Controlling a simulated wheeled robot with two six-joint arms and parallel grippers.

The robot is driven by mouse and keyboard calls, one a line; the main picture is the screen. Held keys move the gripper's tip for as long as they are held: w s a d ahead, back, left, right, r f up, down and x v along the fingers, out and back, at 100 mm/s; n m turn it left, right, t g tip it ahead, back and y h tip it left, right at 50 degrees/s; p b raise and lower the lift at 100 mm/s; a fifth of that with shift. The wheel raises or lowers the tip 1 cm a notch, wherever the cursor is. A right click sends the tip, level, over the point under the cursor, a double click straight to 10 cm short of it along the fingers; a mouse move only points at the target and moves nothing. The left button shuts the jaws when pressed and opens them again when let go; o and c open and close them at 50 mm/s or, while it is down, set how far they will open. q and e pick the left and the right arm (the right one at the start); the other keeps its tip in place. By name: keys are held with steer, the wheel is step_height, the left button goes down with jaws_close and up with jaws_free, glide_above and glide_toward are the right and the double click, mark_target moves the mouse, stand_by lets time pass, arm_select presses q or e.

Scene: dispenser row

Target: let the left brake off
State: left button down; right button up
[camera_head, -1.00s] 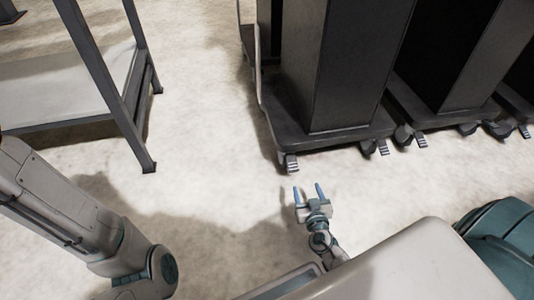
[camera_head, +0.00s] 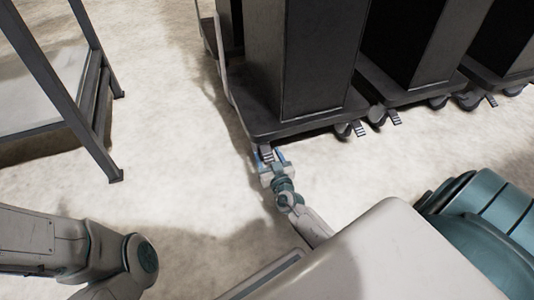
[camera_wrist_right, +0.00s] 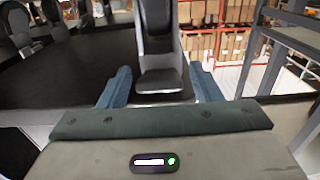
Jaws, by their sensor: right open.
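The left brake pedal (camera_head: 267,153) is a small grey ridged lever at the front left corner of the nearest dark dispenser's base (camera_head: 300,122). My right gripper (camera_head: 272,157) is open at this pedal, low near the floor. In the right wrist view, the pedal (camera_wrist_right: 162,84) stands between the two blue fingers of the right gripper (camera_wrist_right: 160,70), with a gap on each side. My left gripper is out of view.
The same dispenser's right pedal (camera_head: 357,129) sticks out farther right. More dark dispensers (camera_head: 412,45) stand in a row to the right. A metal-framed rack (camera_head: 75,130) stands at the left. The pale floor (camera_head: 190,165) between is clear.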

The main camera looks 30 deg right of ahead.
steer(key=shift+w+d, duration=0.2)
steer(key=shift+w, duration=0.45)
